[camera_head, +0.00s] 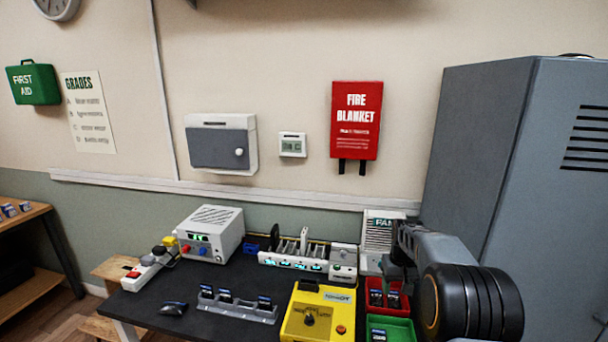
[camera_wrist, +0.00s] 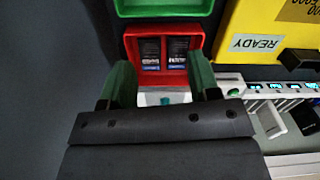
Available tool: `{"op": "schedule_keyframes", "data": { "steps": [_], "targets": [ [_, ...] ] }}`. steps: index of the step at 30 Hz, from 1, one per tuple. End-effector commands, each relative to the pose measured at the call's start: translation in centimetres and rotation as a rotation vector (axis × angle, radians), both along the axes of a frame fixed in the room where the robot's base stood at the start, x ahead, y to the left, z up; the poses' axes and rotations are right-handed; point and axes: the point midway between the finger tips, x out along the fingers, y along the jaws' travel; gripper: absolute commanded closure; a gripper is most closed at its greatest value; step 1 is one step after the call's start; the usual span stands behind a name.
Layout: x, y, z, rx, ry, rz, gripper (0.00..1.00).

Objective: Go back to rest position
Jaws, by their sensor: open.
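My gripper (camera_wrist: 161,82) shows in the wrist view with its two green fingers spread apart and nothing between them. In the head view my arm reaches in from the right, and the gripper (camera_head: 393,268) is at the back right of the black table (camera_head: 240,280), partly hidden by the arm. A red tray (camera_head: 388,314) sits close by. I cannot tell the gripper's exact height above the tray.
A green tray (camera_head: 402,325) adjoins the red one. A yellow tester (camera_head: 345,318) stands left of them. A tall grey cabinet (camera_head: 520,150) stands right.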

Motion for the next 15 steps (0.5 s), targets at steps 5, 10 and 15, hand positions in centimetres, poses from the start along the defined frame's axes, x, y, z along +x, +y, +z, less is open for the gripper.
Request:
{"op": "schedule_keyframes", "data": {
  "steps": [5, 10, 15],
  "targets": [
    [-7.8, 3.5, 2.6, -0.006, -0.047, -0.036, 0.44],
    [-15.7, 6.3, 3.8, -0.008, -0.106, -0.046, 0.44],
    [-22.1, 8.1, 4.0, -0.007, -0.168, -0.027, 0.44]
  ]
}}
